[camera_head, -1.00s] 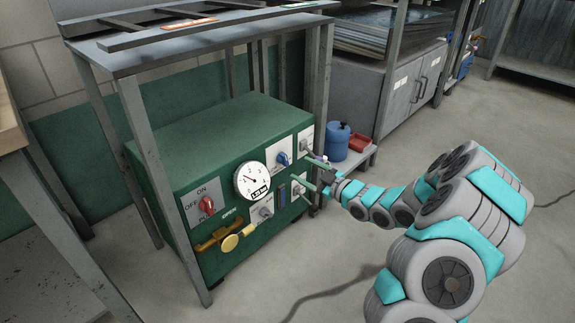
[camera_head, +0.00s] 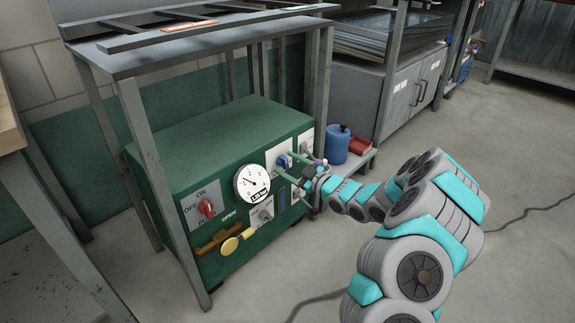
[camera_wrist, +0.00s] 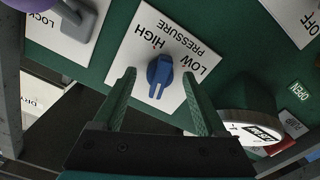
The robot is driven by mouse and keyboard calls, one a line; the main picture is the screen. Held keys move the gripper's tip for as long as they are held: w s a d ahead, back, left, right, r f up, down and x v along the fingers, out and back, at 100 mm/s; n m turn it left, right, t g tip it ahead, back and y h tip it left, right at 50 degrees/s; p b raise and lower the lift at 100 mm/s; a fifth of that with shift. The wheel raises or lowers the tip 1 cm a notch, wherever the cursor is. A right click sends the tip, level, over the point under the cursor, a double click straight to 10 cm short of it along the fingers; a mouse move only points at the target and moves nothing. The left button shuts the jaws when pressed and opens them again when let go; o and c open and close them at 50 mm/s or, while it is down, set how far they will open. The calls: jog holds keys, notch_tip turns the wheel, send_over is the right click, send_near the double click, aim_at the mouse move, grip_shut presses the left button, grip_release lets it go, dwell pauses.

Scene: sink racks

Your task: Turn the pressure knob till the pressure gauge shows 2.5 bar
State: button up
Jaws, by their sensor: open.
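The blue pressure knob (camera_wrist: 159,74) sits on a white plate (camera_wrist: 135,50) marked HIGH, LOW and PRESSURE in the wrist view. It also shows on the green machine's front in the head view (camera_head: 283,161). My gripper (camera_wrist: 160,88) is open, with one green finger on each side of the knob.
A red ON/OFF switch (camera_head: 206,208) and a yellow OPEN valve handle (camera_head: 229,245) are on the machine's left front. A grey LOCK knob (camera_wrist: 78,25) is beside the pressure plate. Metal frame legs (camera_head: 148,160) stand close around the machine. A blue canister (camera_head: 337,144) stands at right.

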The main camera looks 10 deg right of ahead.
jog(key=shift+w+a, duration=0.1)
grip_shut()
dwell(0.7)
